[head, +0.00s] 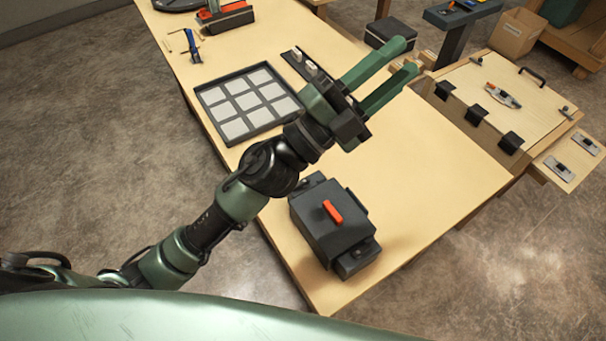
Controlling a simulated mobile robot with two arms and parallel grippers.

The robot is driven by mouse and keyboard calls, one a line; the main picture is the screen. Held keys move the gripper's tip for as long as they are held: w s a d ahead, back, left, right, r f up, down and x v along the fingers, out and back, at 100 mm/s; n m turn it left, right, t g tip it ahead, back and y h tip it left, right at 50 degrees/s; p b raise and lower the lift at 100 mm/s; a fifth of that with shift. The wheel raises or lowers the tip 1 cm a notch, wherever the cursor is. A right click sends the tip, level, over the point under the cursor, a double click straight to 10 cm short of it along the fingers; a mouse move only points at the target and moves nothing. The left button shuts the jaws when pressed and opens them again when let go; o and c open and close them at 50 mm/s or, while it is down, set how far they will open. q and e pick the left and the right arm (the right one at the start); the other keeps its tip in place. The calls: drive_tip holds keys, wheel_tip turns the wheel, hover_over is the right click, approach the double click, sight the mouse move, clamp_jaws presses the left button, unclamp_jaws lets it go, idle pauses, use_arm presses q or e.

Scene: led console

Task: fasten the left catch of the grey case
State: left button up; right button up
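A dark grey case (318,232) with a closed-looking lid and an orange bar on top stands near the front edge of the table. A small dark block (357,258) projects from its lower right end, and another part (307,184) shows at its upper left end. I cannot tell which is the left catch or whether either is fastened. My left gripper (409,56) is open and empty, with two green fingers apart. It is above the table, beyond the case and not touching it. My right gripper is not in view.
A black tray with light grey squares (233,128) lies left of my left gripper, with a dark strip (291,57) beside it. A wooden box (500,75) with black brackets stands at right. The table (430,165) right of the case is clear.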

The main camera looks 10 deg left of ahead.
use_arm(q)
drive_tip(key=s+d+f+m+g+h, duration=0.25)
drive_tip(key=s+d+m+g, duration=0.4)
drive_tip(key=m+g, duration=0.55)
drive_tip(key=m+g+y, duration=0.4)
drive_tip(key=m+y, duration=0.4)
drive_tip(key=y, duration=1.3)
hover_over(303, 181)
wheel_tip(303, 181, down, 22)
drive_tip(key=shift+d+r, duration=0.1)
drive_tip(key=shift+d, duration=0.05)
drive_tip(key=shift+a+f, duration=0.2)
wheel_tip(303, 181, down, 6)
drive_tip(key=shift+p, duration=1.25)
drive_tip(key=shift+f, duration=0.7)
